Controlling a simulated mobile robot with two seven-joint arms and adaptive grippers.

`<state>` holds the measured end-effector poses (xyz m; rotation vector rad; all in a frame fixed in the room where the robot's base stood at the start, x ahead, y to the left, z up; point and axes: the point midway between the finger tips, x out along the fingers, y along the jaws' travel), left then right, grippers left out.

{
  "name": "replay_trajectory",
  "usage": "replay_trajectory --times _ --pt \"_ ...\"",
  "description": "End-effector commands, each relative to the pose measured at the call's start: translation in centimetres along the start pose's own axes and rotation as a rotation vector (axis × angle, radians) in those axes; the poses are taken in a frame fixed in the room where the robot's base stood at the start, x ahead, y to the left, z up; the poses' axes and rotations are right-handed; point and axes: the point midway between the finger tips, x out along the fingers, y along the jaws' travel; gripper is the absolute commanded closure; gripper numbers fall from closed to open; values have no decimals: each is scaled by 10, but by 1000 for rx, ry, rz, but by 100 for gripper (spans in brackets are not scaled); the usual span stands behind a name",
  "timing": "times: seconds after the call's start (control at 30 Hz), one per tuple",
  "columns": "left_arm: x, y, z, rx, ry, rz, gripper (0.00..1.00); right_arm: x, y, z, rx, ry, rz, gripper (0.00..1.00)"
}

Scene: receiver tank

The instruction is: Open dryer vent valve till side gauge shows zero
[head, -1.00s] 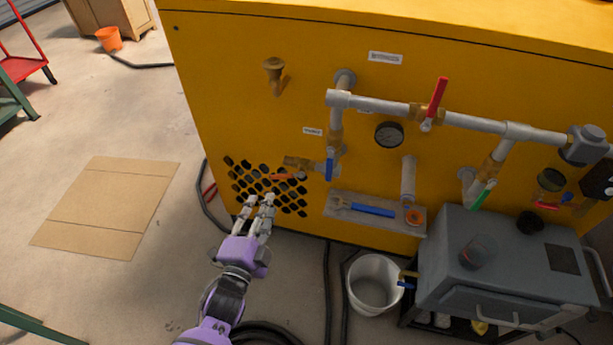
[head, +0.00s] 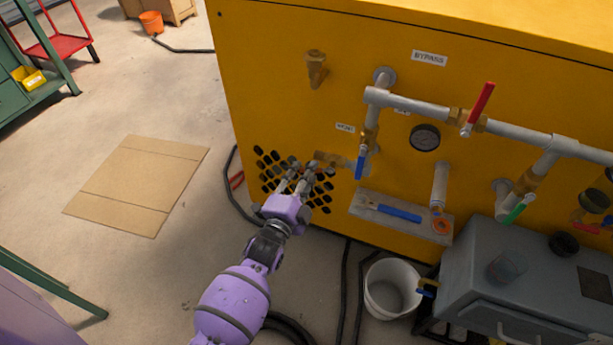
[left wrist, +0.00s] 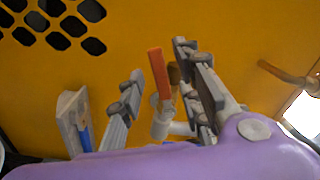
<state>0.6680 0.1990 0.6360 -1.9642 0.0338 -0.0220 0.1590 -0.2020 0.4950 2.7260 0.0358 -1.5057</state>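The brass valve (head: 327,158) sits low on the yellow panel, at the end of a short grey pipe. Its red lever is hidden behind my gripper in the head view but shows in the left wrist view (left wrist: 158,72). My left gripper (head: 300,172) is at this valve. Its fingers are apart, and the lever stands in the gap between them, nearer the right finger; I cannot tell whether they touch. A round dark gauge (head: 425,138) is on the panel to the upper right; its needle is too small to read. My right gripper is not in view.
A blue-handled valve (head: 361,163) hangs just right of the gripper. A red-handled valve (head: 480,105) is on the upper pipe. A white bucket (head: 392,288) and grey box (head: 480,260) stand lower right. Cardboard (head: 140,185) lies left.

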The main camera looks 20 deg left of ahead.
Motion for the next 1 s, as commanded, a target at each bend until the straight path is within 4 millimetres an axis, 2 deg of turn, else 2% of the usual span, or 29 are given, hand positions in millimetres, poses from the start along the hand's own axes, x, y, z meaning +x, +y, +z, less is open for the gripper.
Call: replay_trajectory --times 0.27,0.5,1.0 --pt "2 0 0 1 0 0 69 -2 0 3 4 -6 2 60" --pt "1 0 0 1 0 0 100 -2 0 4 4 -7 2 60" --pt "1 2 0 -21 0 0 100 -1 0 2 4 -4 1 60"
